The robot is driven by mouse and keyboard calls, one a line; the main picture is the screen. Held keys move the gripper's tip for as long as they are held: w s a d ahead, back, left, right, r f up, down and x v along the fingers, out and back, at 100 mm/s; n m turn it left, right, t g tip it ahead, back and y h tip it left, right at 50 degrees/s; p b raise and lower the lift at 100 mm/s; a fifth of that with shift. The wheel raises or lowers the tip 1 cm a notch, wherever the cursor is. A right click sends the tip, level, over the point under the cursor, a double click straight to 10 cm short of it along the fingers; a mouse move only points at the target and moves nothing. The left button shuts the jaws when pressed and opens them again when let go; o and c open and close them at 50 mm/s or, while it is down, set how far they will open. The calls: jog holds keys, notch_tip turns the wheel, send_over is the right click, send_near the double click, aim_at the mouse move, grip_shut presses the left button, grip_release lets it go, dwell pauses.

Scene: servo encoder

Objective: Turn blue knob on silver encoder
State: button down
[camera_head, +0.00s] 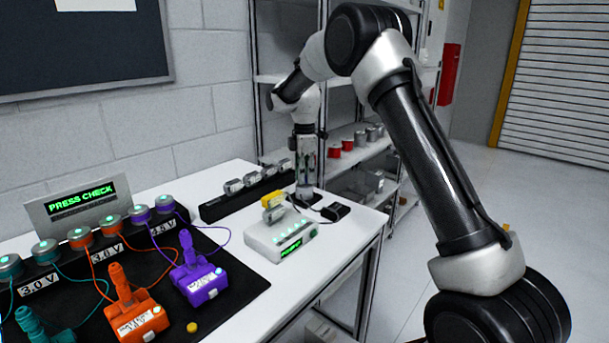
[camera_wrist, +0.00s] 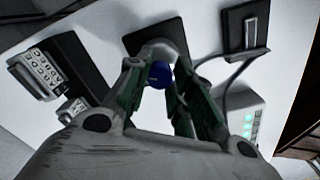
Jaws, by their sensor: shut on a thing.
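The blue knob (camera_wrist: 160,75) shows in the wrist view between the two fingers of my gripper (camera_wrist: 158,72). The silver encoder (camera_wrist: 176,48) is just behind it, on a dark square pad (camera_wrist: 150,34). In the head view my gripper (camera_head: 304,190) points straight down at the far right part of the table, over the silver encoder (camera_head: 304,197). The fingers are closed in around the knob, one on each side. In the head view the knob itself is hidden by the fingers.
A white box with green lights (camera_head: 281,237) and a yellow-topped plug stands close by, front left. A small black device (camera_head: 335,211) lies to the right, with cables. A black rack (camera_head: 215,207) holds silver parts behind. Orange (camera_head: 140,318) and purple (camera_head: 200,283) devices lie front left.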

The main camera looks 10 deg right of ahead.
jog(key=m, duration=0.4)
jog(key=shift+m, duration=0.3)
jog(key=m, duration=0.3)
jog(key=shift+m, duration=0.4)
jog(key=m, duration=1.2)
jog(key=shift+m, duration=0.3)
jog(key=m, duration=0.3)
jog(key=shift+m, duration=0.3)
jog(key=m, duration=0.3)
jog(key=shift+m, duration=2.2)
jog(key=shift+a, duration=0.1)
